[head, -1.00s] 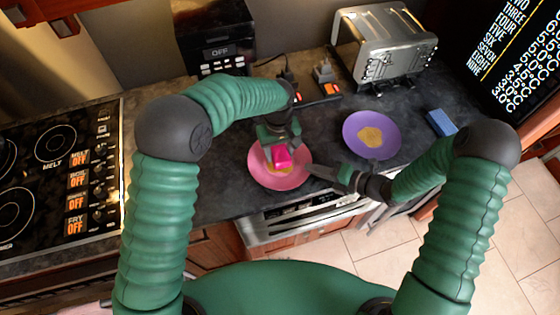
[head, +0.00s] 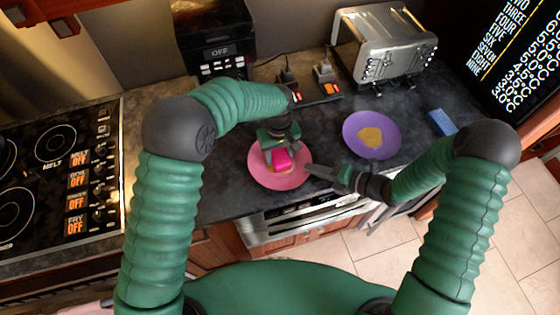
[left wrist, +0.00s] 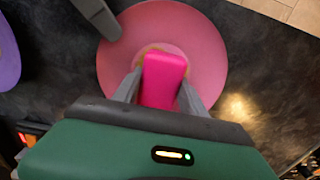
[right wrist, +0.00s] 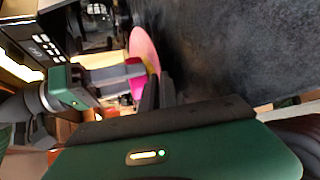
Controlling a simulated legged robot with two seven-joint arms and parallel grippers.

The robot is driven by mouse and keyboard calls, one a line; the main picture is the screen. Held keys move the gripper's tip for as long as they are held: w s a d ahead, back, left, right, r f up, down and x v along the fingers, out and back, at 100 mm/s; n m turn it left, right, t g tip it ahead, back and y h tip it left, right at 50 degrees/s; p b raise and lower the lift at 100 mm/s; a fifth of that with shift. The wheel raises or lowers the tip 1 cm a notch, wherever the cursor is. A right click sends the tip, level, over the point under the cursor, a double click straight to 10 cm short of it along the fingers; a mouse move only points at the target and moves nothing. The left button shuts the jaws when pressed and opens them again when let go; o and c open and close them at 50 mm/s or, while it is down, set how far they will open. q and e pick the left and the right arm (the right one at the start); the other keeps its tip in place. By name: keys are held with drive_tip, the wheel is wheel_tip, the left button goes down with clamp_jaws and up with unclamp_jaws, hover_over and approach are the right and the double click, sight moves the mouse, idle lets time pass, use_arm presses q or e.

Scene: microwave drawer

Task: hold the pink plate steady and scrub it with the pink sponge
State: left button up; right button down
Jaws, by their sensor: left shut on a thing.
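The pink plate (head: 296,180) lies on the dark counter near its front edge, with a yellowish stain partly hidden under the sponge. My left gripper (head: 280,151) is above the plate, shut on the bright pink sponge (head: 281,161). In the left wrist view the sponge (left wrist: 163,80) sits between the fingers over the stained middle of the plate (left wrist: 207,60). My right gripper (head: 312,168) is at the plate's right rim. Its fingers (right wrist: 158,92) look close together beside the plate (right wrist: 143,45) in the right wrist view; I cannot tell whether they grip the rim.
A purple plate (head: 350,128) with a yellow stain (head: 370,136) lies to the right. A blue sponge (head: 441,122) is farther right. A toaster (head: 388,45), two plugs in outlets and a black appliance (head: 215,35) stand behind. A stove (head: 60,170) is at left.

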use_arm(q)
drive_tip(key=shift+f, duration=0.65)
use_arm(e)
drive_tip(key=shift+s+f, duration=0.1)
use_arm(q)
drive_tip(key=shift+w+a, duration=0.25)
drive_tip(key=shift+w, duration=0.05)
drive_tip(key=shift+s+d+f, duration=0.1)
drive_tip(key=shift+s+d, duration=0.25)
drive_tip(key=shift+s, duration=0.5)
use_arm(e)
drive_tip(key=shift+f, duration=0.1)
use_arm(q)
drive_tip(key=shift+w+a, duration=0.35)
drive_tip(key=shift+w, duration=0.55)
use_arm(e)
drive_tip(key=shift+s, duration=0.1)
use_arm(q)
drive_tip(key=shift+s+d, duration=0.2)
drive_tip(key=shift+s, duration=0.25)
drive_tip(key=shift+s+d, duration=0.2)
drive_tip(key=shift+s, duration=0.25)
use_arm(e)
drive_tip(key=shift+d, duration=0.1)
use_arm(q)
drive_tip(key=shift+w+a, duration=0.2)
drive_tip(key=shift+w, duration=0.25)
drive_tip(key=shift+w+a, duration=0.2)
drive_tip(key=shift+w, duration=0.25)
idle(0.7)
